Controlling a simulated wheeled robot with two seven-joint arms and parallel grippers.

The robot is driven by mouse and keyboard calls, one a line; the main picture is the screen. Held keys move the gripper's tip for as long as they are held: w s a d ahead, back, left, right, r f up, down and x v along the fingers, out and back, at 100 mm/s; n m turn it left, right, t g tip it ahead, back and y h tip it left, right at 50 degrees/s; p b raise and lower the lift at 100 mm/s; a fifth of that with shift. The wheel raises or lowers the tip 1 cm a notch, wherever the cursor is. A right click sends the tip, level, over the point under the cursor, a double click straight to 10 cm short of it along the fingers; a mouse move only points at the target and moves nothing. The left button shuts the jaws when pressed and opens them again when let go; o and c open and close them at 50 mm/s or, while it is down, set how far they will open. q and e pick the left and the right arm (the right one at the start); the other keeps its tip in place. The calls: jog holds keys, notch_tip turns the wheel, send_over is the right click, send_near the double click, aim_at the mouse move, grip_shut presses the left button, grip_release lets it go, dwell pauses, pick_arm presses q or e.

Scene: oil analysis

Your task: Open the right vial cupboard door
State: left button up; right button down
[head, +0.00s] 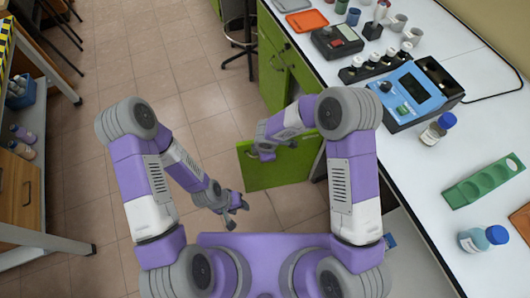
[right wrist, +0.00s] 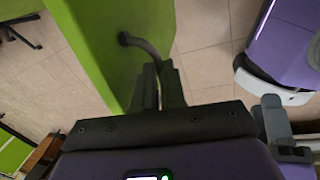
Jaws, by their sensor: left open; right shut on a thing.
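The green cupboard door (head: 285,175) stands swung out from the cabinet under the white counter in the head view. My right gripper (head: 264,150) is at the door's upper left part. In the right wrist view, the green door (right wrist: 98,38) fills the upper left, and a dark curved handle (right wrist: 146,44) stands out from it. My right gripper's fingers (right wrist: 158,86) are shut on this handle. My left gripper (head: 234,208) is open and empty above the floor, left of the door. My right arm hides part of the door and the cupboard opening.
The white counter (head: 480,150) runs along the right with a blue device (head: 415,92), bottles and a green holder (head: 482,180). Other green cabinet fronts (head: 272,65) stand farther back. A stool (head: 240,35) is at the back. The tiled floor (head: 190,90) in the middle is clear.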

jog(key=shift+w+d, duration=0.15)
jog(key=shift+d, duration=0.2)
jog(key=c, duration=1.2)
grip_release()
jog(key=shift+a, duration=0.1)
notch_tip(320, 180, up, 7)
jog(key=s+p, duration=0.1)
jog(key=p, duration=0.1)
jog(key=shift+s+r+p, duration=0.2)
jog(key=shift+s+p, duration=0.1)
jog(key=shift+p, duration=0.1)
